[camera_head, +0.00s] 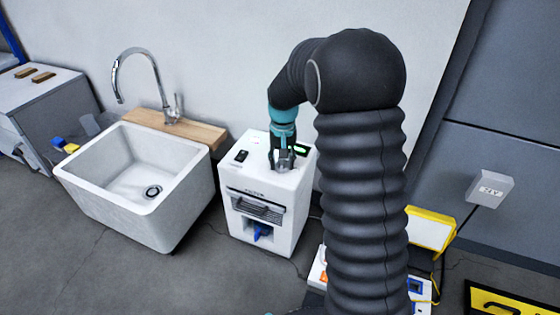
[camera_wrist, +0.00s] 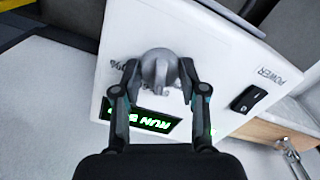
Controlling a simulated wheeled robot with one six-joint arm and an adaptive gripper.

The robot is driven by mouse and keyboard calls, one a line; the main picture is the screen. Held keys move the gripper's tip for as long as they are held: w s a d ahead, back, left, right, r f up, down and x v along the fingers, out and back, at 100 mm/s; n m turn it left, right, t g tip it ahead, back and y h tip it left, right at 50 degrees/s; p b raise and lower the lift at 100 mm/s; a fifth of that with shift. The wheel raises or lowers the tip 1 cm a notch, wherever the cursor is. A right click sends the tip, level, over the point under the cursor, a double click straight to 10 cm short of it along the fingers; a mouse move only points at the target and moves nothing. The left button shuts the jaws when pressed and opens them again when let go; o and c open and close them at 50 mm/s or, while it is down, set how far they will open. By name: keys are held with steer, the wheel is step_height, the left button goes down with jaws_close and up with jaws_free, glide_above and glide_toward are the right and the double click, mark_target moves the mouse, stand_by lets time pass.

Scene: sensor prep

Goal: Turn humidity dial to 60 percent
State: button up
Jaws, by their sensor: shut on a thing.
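The humidity dial is a grey round knob (camera_wrist: 160,68) on the top of a white box-shaped machine (camera_head: 240,195). My gripper (camera_head: 283,163) points down at the machine's top, and its two fingers are closed on the dial from both sides. In the wrist view my gripper (camera_wrist: 160,85) partly covers the dial. A green lit display (camera_wrist: 142,119), reading "RUN" with the rest hidden by a finger, is beside the dial. It also shows in the head view (camera_head: 301,149). Part of a percent marking (camera_wrist: 119,64) is visible; the pointer's exact setting cannot be told.
A black power switch (camera_wrist: 249,97) is on the same panel. A white sink (camera_head: 140,190) with a curved tap (camera_head: 145,70) stands left of the machine. A yellow-framed panel (camera_head: 430,230) is at the right. A wall is close behind the machine.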

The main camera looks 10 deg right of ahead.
mark_target(282, 162)
steer(key=m+p, duration=0.1)
steer(key=m, duration=0.2)
steer(key=shift+r+m+p, duration=0.1)
steer(key=shift+m+p, duration=0.25)
steer(key=shift+m, duration=0.05)
steer(key=shift+m+p, duration=0.55)
steer(key=shift+m, duration=1.25)
steer(key=o, duration=1.2)
steer(key=shift+c, duration=0.2)
step_height(282, 162, up, 12)
